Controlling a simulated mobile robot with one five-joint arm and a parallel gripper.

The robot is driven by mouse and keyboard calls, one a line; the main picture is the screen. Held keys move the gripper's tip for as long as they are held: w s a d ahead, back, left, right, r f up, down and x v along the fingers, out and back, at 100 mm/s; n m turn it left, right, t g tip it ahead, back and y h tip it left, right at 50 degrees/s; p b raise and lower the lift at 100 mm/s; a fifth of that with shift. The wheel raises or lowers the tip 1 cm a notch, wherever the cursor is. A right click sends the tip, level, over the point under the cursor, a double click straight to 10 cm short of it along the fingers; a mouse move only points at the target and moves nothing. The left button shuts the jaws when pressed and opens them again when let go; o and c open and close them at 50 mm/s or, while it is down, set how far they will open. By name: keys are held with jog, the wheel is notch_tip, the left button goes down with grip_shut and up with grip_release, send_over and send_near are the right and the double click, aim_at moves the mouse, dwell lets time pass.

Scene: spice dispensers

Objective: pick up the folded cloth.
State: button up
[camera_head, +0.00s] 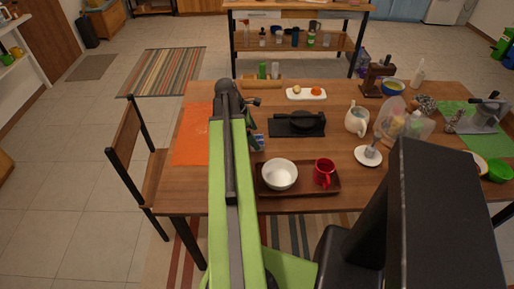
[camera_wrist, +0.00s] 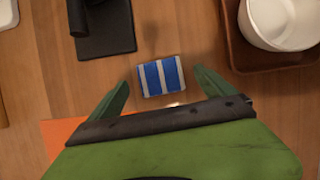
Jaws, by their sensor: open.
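The folded cloth (camera_wrist: 162,75), blue with white stripes, lies flat on the wooden table in the wrist view. In the head view a small part of the cloth (camera_head: 259,141) shows just right of my arm; the rest is hidden. My gripper (camera_wrist: 161,79) is open and empty, its two green fingers at either side of the cloth in the wrist view. The cloth lies slightly beyond the fingertips in that picture. I cannot tell how far above the table the fingers are.
A brown tray (camera_head: 300,191) with a white bowl (camera_head: 280,175) and a red mug (camera_head: 323,172) is close by. A black board (camera_head: 283,129) with a dark pan lies behind. An orange mat (camera_head: 191,147) is to the left. Bare table surrounds the cloth.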

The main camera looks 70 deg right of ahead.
jog(key=shift+b+x, duration=0.35)
jog(key=shift+x, duration=0.65)
jog(key=shift+w+r, duration=0.1)
jog(key=shift+c, duration=0.3)
jog(key=c, duration=1.4)
jog(key=shift+o, duration=0.2)
jog(key=shift+r+p, duration=0.1)
jog(key=shift+p, duration=0.2)
